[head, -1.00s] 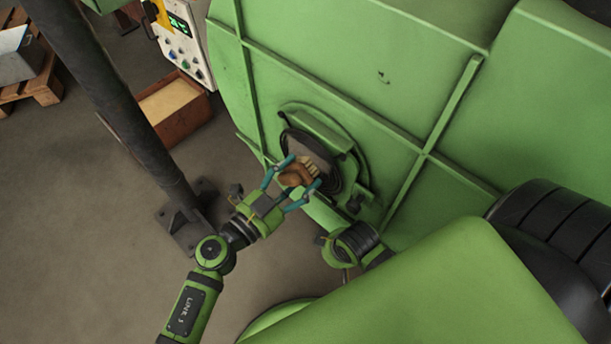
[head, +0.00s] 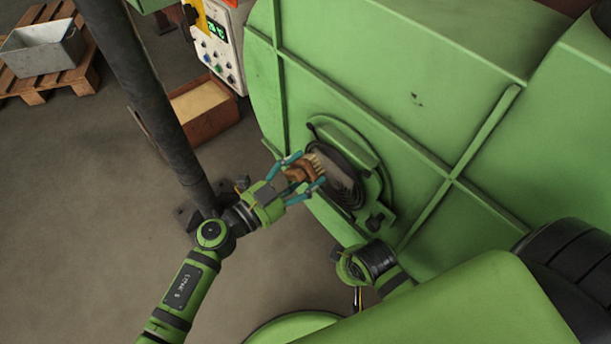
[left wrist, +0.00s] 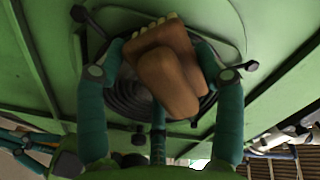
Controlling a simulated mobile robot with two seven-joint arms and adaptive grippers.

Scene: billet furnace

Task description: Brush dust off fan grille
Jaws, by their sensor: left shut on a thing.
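My left gripper (head: 304,178) is shut on a brown brush (head: 299,172) with pale bristles. In the head view the bristles point toward the upper right, at the fan grille. The dark round fan grille (head: 343,182) is set in the side of the green furnace housing. The brush overlaps the grille's left part in the head view; I cannot tell whether the bristles touch it. In the left wrist view the brush (left wrist: 168,75) is between the teal fingers and covers the middle of the grille (left wrist: 128,98). Part of my right arm shows below the grille, but its gripper cannot be made out.
The green furnace housing (head: 410,95) fills the upper right. A control box (head: 216,45), a brown bin (head: 203,108) and a grey crate on a pallet (head: 42,50) are at the back left. Floor at left is clear.

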